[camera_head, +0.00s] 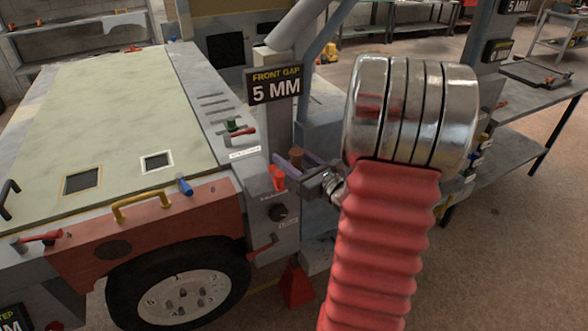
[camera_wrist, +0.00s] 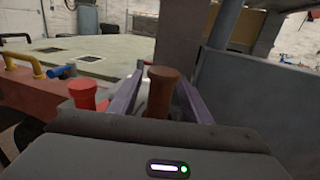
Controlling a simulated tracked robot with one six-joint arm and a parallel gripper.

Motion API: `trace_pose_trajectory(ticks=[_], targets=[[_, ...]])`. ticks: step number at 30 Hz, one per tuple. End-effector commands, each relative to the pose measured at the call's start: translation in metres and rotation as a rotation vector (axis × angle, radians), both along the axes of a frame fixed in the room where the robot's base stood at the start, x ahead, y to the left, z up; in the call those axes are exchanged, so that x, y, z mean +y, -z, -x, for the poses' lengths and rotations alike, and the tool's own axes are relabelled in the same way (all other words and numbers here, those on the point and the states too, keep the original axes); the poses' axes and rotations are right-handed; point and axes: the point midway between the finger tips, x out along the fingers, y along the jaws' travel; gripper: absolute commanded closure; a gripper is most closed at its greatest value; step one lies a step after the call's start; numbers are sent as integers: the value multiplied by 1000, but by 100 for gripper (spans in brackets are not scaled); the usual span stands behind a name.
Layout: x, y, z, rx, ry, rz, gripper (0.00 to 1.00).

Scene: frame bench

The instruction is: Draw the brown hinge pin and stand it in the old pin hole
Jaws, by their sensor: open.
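The brown hinge pin (camera_wrist: 162,90) stands upright, its wide head up, between the two purple fingers of my gripper (camera_wrist: 160,80) in the wrist view. The fingers are open, with a gap showing on the left; contact on the right is unclear. In the head view the brown pin (camera_head: 296,154) shows small between the fingers, by the grey post. A red pin (camera_wrist: 84,94) stands just left of my gripper; it also shows in the head view (camera_head: 278,177). The lower part of the brown pin is hidden. I cannot tell which opening is the old pin hole.
The pale hood panel (camera_head: 110,100) has a yellow-framed recess (camera_head: 82,180) and a white-framed recess (camera_head: 157,162). A yellow handle (camera_head: 141,204) and a blue peg (camera_head: 185,187) are near its front edge. A grey post (camera_head: 285,125) with a "5 MM" sign rises close behind my gripper.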

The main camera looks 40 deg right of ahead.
Motion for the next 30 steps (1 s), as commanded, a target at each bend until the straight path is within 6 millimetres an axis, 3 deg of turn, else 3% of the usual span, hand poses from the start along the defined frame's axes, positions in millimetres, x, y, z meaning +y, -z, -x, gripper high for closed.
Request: trace_pose_trajectory(ticks=[6,22,30], targets=[[-2,0,-18,-1,0,0,55],[-2,0,-18,0,2,0,55],[-2,0,-18,0,2,0,73]])
